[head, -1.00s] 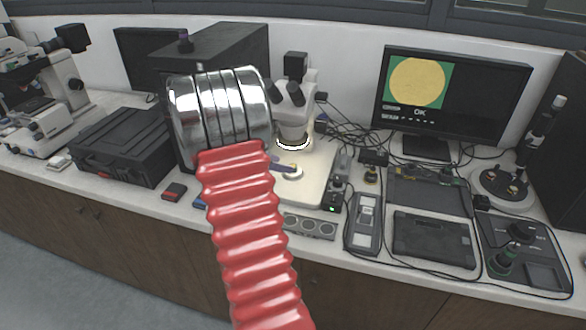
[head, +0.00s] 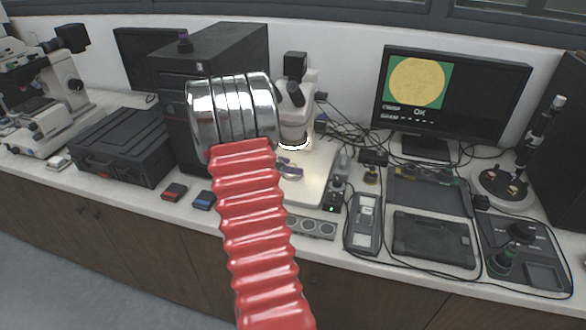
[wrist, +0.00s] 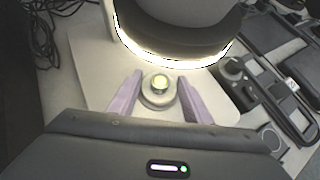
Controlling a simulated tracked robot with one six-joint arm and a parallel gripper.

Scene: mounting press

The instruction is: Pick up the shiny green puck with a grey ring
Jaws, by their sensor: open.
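In the head view, my arm's metal wrist hides most of the gripper, and only a bit of purple finger shows over the stage (head: 316,178).
The microscope (head: 293,105) overhangs the puck closely. Red (head: 174,192) and blue (head: 203,200) blocks lie to the left. Cables run behind the stage.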

